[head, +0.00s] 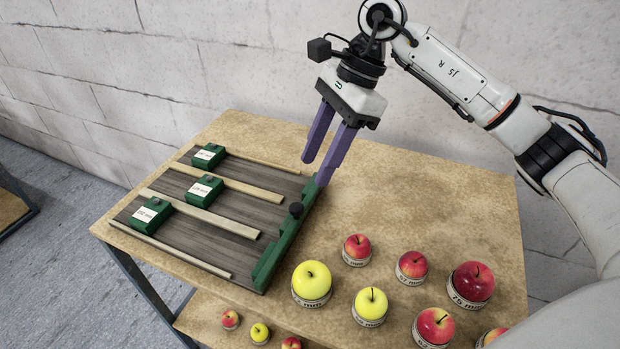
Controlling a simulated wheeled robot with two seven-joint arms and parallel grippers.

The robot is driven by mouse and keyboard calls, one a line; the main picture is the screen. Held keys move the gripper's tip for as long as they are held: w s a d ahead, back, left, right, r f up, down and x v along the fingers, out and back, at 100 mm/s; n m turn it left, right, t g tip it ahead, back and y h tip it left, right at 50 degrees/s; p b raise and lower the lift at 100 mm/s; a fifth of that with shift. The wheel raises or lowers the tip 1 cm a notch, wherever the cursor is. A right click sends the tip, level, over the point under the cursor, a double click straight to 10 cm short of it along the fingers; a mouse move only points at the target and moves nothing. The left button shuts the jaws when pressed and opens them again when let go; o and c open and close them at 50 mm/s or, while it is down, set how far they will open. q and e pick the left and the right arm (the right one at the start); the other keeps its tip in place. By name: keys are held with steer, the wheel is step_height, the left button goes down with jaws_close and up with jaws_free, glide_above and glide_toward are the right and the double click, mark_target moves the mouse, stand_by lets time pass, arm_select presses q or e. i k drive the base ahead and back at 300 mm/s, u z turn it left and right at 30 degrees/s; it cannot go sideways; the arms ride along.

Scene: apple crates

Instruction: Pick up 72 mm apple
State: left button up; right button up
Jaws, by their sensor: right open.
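Several apples sit on labelled ring stands at the table's front right. A large yellow apple (312,278) has a label ending in "mm", but I cannot read its number surely. A dark red apple (472,280) bears what looks like "75 mm". A smaller yellow apple (371,303), a red-yellow apple (435,325) and two small red ones (357,246) (412,264) stand nearby. I cannot tell for sure which is the 72 mm apple. My right gripper (315,172) is open and empty, its purple fingers pointing down above the table, behind the apples. My left gripper is not in view.
A dark board (247,214) with wooden rails, green labelled blocks (204,189) and a green end bar (281,252) lies on the wooden table (428,190) at left. More apples (260,332) show on a lower shelf. The table's middle right is clear; a white wall stands behind.

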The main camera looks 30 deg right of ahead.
mark_target(311, 280)
steer(key=k, duration=1)
